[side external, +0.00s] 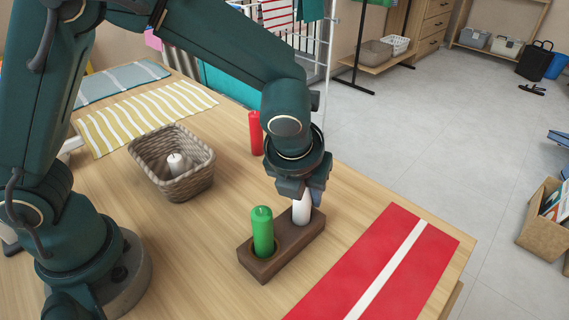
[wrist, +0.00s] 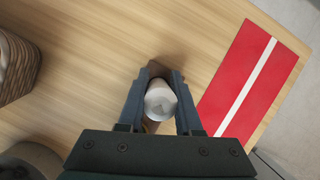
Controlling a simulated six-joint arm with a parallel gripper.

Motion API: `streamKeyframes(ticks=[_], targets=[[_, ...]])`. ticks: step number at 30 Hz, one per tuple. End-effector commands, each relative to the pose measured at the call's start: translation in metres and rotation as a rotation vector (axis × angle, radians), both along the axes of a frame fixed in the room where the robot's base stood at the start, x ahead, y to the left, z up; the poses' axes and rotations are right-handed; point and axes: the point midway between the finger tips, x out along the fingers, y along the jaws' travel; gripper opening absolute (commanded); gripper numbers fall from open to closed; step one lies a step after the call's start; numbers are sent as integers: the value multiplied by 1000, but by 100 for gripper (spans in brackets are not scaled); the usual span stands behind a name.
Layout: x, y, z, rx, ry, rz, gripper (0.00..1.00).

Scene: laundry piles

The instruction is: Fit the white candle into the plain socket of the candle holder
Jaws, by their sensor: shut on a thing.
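The white candle (side external: 301,211) is upright between the fingers of my gripper (side external: 302,192), over the far-right end of the dark brown candle holder (side external: 290,240). Its lower end meets the holder in the side view, but I cannot tell whether it is inside the socket or just above it. A green candle (side external: 262,232) stands in the holder's other socket. In the wrist view, my gripper (wrist: 158,88) is shut around the white candle (wrist: 160,98), seen from above. Part of the holder (wrist: 156,68) shows behind it; the socket is hidden.
A red candle (side external: 255,133) stands on the table behind my gripper. A wicker basket (side external: 186,186) at left holds another white candle (side external: 175,164). A red cloth with a white stripe (side external: 425,258) lies right of the holder. Striped cloths (side external: 148,115) lie at the back left.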

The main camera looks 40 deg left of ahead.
Motion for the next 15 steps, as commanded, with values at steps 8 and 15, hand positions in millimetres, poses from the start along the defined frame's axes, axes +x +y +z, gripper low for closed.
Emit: streamKeyframes(ticks=[8, 15], targets=[[0, 0, -3, 2, 1, 1, 0], [0, 0, -2, 1, 0, 0, 63]])
